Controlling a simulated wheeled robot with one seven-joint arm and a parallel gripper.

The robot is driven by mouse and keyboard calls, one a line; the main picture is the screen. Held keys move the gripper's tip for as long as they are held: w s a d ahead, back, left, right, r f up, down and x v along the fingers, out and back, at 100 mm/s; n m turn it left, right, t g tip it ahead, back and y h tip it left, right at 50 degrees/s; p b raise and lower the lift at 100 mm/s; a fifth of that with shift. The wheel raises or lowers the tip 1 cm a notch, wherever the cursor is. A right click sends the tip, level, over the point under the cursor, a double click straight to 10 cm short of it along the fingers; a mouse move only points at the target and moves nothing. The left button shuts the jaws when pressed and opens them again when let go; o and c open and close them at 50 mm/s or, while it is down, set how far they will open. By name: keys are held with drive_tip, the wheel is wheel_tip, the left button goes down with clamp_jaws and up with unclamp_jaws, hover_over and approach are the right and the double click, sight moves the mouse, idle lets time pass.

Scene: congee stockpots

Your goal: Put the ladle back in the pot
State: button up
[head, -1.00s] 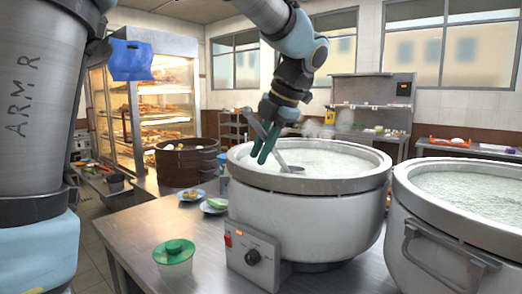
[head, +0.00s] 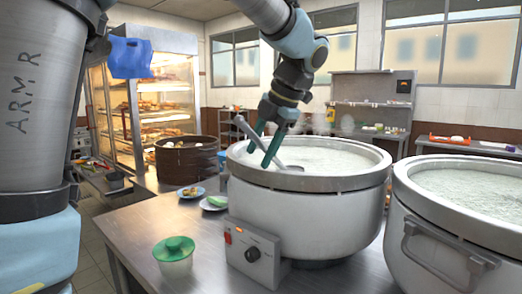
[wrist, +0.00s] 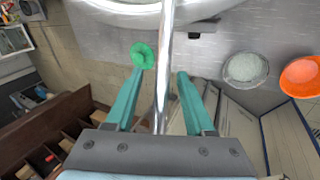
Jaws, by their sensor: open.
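The ladle (head: 245,130) is in the left pot (head: 305,215), its bowl end at the congee surface and its long metal handle leaning out over the left rim. My gripper (head: 258,158) is above the pot's left rim, fingers pointing down and apart. In the wrist view the ladle's shiny handle (wrist: 167,45) runs between the two green fingers of my gripper (wrist: 160,72), with gaps on both sides. I cannot tell whether the handle touches the rim.
A second congee pot (head: 460,195) stands close on the right. A green-lidded tub (head: 175,258) stands at the table's front, with small plates (head: 214,203) left of the pot. A brown round container (head: 187,160) stands behind.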

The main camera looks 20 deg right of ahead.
drive_tip(key=v, duration=1)
drive_tip(key=shift+s+r+b, duration=0.2)
drive_tip(key=shift+r+b, duration=0.15)
drive_tip(key=shift+b, duration=0.1)
drive_tip(key=shift+d, duration=0.1)
